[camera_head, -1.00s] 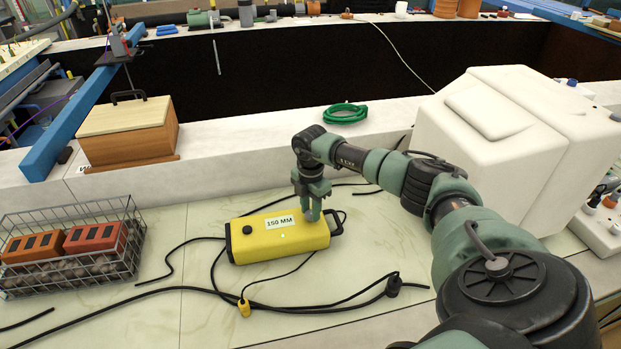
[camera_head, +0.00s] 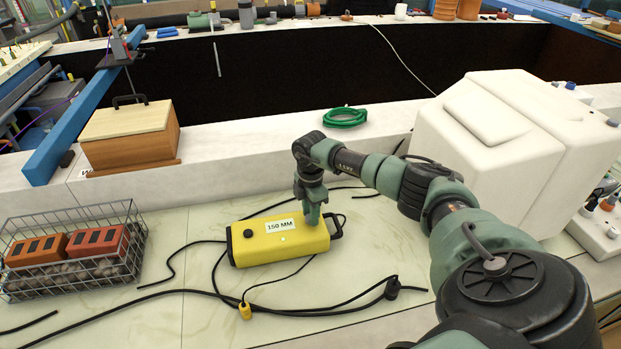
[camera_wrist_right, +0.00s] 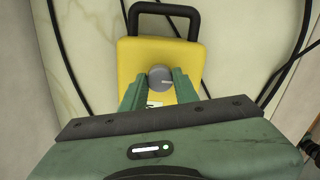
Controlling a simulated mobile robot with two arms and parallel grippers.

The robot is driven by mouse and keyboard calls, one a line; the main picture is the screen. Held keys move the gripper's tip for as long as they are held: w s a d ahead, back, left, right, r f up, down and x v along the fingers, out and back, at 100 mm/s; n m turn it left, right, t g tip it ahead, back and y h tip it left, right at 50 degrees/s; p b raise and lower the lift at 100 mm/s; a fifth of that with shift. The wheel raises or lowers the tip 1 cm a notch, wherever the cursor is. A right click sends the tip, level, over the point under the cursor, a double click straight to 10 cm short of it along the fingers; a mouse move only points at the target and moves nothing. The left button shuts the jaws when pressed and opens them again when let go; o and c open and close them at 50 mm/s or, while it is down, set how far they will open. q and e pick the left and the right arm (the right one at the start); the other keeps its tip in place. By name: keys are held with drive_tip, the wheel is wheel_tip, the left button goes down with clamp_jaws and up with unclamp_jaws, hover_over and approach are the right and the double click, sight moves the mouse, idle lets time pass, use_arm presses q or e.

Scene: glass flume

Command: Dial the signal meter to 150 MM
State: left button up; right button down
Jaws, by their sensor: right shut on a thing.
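The signal meter (camera_head: 272,243) is a yellow box lying on the pale bench, with a black handle at its right end. My right gripper (camera_head: 312,219) points down at the meter's right end. In the right wrist view, the meter (camera_wrist_right: 135,62) shows its handle at the top, and my right gripper (camera_wrist_right: 159,86) is shut on a grey round knob (camera_wrist_right: 160,76) with a pale mark on it. The head view hides the knob behind the fingers. My left gripper is not in view.
Black cables (camera_head: 200,292) lie around the meter, one with a yellow plug (camera_head: 245,311). A wire basket (camera_head: 138,238) with orange blocks stands left. A wooden box (camera_head: 130,135) and green hose coil (camera_head: 345,118) sit behind. Large white containers (camera_head: 490,145) stand right.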

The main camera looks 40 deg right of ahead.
drive_tip(key=c, duration=1.1)
unclamp_jaws()
drive_tip(key=shift+d, duration=0.1)
drive_tip(key=shift+o, duration=0.2)
drive_tip(key=shift+r, duration=0.1)
wheel_tip(320, 180, up, 8)
drive_tip(key=shift+f+b, duration=0.15)
drive_tip(key=shift+b, duration=0.65)
drive_tip(key=shift+s, duration=0.1)
